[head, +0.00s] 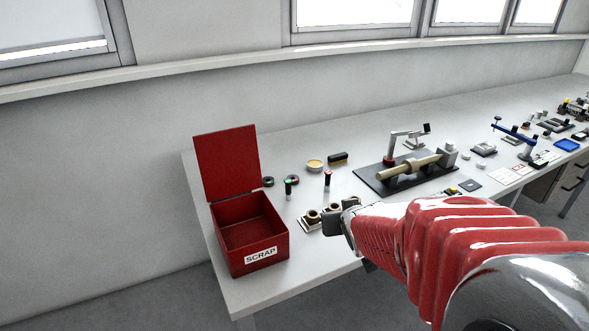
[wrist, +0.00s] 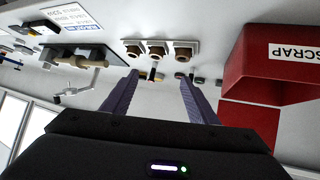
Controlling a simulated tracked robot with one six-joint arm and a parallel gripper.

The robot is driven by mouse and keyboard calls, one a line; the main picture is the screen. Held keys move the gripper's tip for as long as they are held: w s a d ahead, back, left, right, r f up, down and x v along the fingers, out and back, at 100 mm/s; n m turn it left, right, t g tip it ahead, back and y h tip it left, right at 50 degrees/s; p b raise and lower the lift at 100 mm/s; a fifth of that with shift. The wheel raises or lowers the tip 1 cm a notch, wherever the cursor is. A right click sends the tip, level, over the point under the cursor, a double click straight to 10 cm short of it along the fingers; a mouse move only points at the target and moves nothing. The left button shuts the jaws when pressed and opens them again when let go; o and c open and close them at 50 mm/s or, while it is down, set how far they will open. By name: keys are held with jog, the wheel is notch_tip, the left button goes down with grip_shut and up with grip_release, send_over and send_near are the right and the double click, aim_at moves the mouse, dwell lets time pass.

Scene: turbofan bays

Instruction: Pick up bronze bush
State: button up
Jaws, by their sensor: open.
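A pale holder (head: 306,226) near the bench's front edge carries bronze-brown bushes (head: 312,216). In the wrist view the holder (wrist: 146,42) shows three of them side by side: one bush (wrist: 132,51) at left, one (wrist: 157,50) in the middle and one (wrist: 181,52) at right. I cannot tell their materials apart. My gripper (wrist: 158,78) is open and empty, its two fingers pointing toward the holder but apart from the bushes. In the head view my gripper (head: 340,220) hides the holder's right part.
A red SCRAP box (head: 263,235) with its lid up stands left of the holder. Two small upright cylinders (head: 327,180) stand behind the holder. A black fixture plate with a shaft (head: 410,170) lies to the right. Bare bench shows between the box and the holder.

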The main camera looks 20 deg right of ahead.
jog(key=d+f+t, duration=0.1)
jog(key=d+f, duration=0.1)
jog(key=d, duration=0.1)
jog(key=w+d+f+t, duration=0.1)
jog(key=d+f, duration=0.1)
jog(key=d, duration=0.2)
jog(key=w+d+f+t, duration=0.1)
jog(key=d+f, duration=0.1)
jog(key=d, duration=0.1)
jog(key=shift+d+f+m+h, duration=0.15)
jog(key=shift+f+m+h, duration=0.15)
jog(key=shift+f+m, duration=0.1)
jog(key=shift+w, duration=0.1)
